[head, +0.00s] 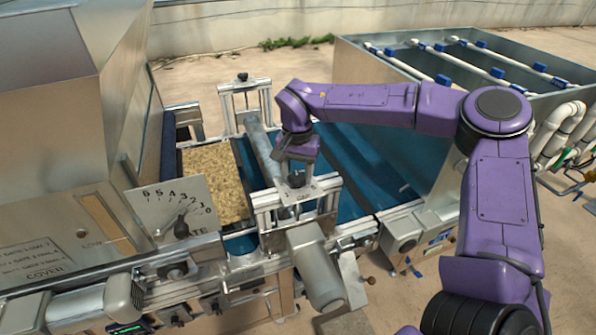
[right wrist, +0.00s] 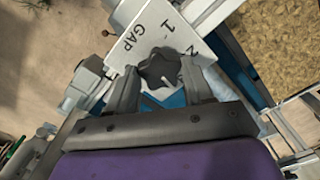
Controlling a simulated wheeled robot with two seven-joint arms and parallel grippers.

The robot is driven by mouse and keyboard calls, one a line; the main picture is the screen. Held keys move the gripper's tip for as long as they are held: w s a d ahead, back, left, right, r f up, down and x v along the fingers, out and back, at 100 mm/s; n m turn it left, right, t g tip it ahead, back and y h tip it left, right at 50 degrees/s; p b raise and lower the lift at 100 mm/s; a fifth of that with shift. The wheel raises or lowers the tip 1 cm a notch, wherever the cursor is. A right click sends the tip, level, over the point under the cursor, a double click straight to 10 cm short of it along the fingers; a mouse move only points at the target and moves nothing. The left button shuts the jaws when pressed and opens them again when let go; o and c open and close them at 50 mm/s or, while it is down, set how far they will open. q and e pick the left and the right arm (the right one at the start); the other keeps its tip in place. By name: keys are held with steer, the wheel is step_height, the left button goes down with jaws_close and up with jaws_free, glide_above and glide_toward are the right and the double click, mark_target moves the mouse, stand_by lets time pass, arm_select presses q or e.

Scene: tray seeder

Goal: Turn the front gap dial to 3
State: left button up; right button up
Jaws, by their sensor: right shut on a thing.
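The front gap dial is a black lobed knob (right wrist: 160,68) on a pale plate (right wrist: 138,38) marked GAP, with the numerals 1 and 2 showing. A small light mark shows on the lower right of the knob in the right wrist view. My right gripper (right wrist: 161,76) has one finger on each side of the knob and is shut on it; the fingers hide part of the plate. In the head view my right gripper (head: 297,170) is over the plate on top of the near roller frame. My left gripper is not in view.
A second black knob (head: 242,76) tops the far roller frame. A gate scale plate (head: 160,205) with a black-knobbed lever (head: 181,229) stands to the left. A tray of brown soil (head: 212,180) lies on the blue belt (head: 345,185). A large metal tank (head: 400,110) stands at the right.

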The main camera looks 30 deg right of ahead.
mark_target(298, 176)
steer(key=shift+n, duration=0.7)
steer(key=o, duration=1)
steer(key=shift+r, duration=0.35)
step_height(298, 176, up, 10)
steer(key=shift+f+b, duration=0.1)
steer(key=shift+b, duration=1)
